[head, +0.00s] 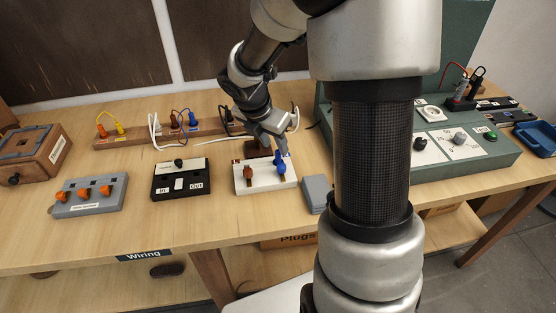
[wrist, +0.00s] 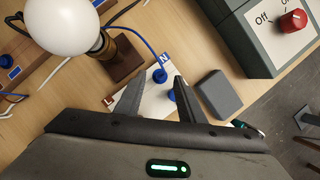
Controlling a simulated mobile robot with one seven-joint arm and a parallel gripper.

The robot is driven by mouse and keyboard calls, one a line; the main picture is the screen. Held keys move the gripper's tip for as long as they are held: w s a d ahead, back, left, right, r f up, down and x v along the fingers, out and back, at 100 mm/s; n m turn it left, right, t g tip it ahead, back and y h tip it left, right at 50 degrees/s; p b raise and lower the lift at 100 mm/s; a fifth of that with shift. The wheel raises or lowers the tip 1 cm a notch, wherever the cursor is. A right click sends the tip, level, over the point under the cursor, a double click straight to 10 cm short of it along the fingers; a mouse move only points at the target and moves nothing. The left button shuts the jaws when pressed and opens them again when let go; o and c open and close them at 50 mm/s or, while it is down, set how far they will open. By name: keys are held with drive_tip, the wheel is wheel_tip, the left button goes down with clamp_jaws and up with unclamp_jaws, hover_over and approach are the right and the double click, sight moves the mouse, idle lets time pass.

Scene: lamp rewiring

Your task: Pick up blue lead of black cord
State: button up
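A blue lead (wrist: 159,75) with a blue wire stands at the N-marked side of a white terminal block (head: 252,186). The block also shows in the wrist view (wrist: 151,108). The lead's blue plug appears in the head view (head: 279,156). My gripper (wrist: 158,82) is open above the block, its fingers apart on either side of the blue lead in the wrist view. Contact cannot be told. A second blue piece (wrist: 172,95) is partly behind the right finger. The black cord's run is hidden behind my arm.
A bulb lamp (wrist: 70,20) on a brown base stands close to my gripper. A grey box (wrist: 219,94) lies right of the block. A black switch box (head: 180,192), grey orange-knobbed block (head: 88,208) and wooden lead rail (head: 140,137) stand left. A green console (head: 475,160) stands right.

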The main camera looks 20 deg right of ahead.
sight(277, 151)
drive_tip(key=b+x, duration=0.1)
drive_tip(key=x, duration=0.4)
drive_tip(key=shift+s+f+b, duration=0.15)
drive_tip(key=shift+f+b, duration=0.1)
drive_tip(key=shift+b, duration=0.05)
drive_tip(key=shift+r, duration=0.1)
drive_tip(key=c, duration=0.8)
